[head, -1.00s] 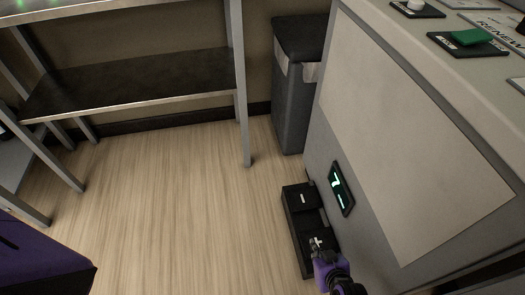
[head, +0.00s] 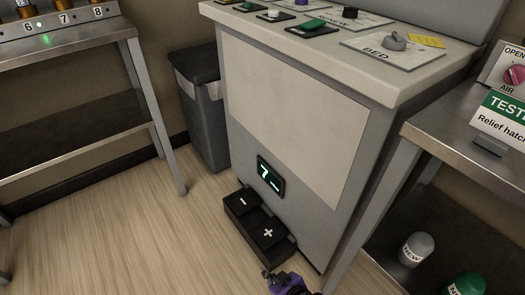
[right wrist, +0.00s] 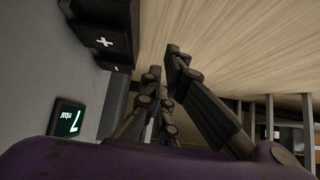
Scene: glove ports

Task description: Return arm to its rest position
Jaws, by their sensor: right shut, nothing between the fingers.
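My right gripper (head: 272,277) shows at the bottom edge of the head view, its fingers shut and empty. It is just in front of the black pedal box with minus (head: 242,201) and plus (head: 268,233) pedals, apart from the plus pedal as far as I can tell. In the right wrist view the closed fingers (right wrist: 164,66) point over the wooden floor, and the plus pedal (right wrist: 104,43) is to their left. Most of my right arm is out of the head view. My left gripper is not in view.
A grey cabinet (head: 330,215) with a lit display (head: 270,177) reading 7 stands behind the pedals. A metal bench (head: 470,130) with jars beneath is close on the right. A dark bin (head: 205,120) and shelf (head: 70,130) are left. Floor at lower left is clear.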

